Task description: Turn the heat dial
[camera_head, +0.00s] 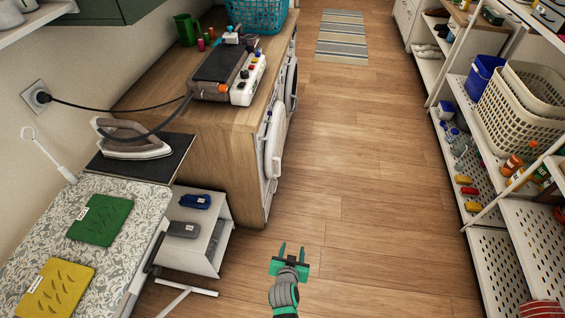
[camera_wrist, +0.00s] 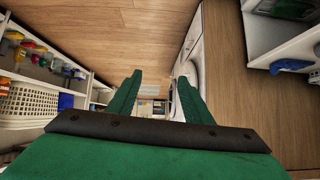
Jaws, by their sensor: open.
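A dark-topped appliance (camera_head: 216,66) stands on the wooden counter, with a white control panel (camera_head: 247,80) along its right side. The panel carries several small coloured knobs or buttons; I cannot tell which, if any, is the heat dial. An iron (camera_head: 133,140) rests on a dark pad at the end of the ironing board; no dial on it can be made out. My gripper (camera_head: 292,251) is open and empty over the floor, to the right of and nearer than the counter. Its two green fingers also show apart in the wrist view (camera_wrist: 160,82), with nothing between them.
The ironing board (camera_head: 150,203) holds a green and a yellow folded cloth. A white shelf unit (camera_head: 212,238) sits beside it. Front-loading washers (camera_head: 272,143) are under the counter. Shelving (camera_head: 485,187) with baskets and bottles lines the right. The wooden floor (camera_head: 365,150) between is clear.

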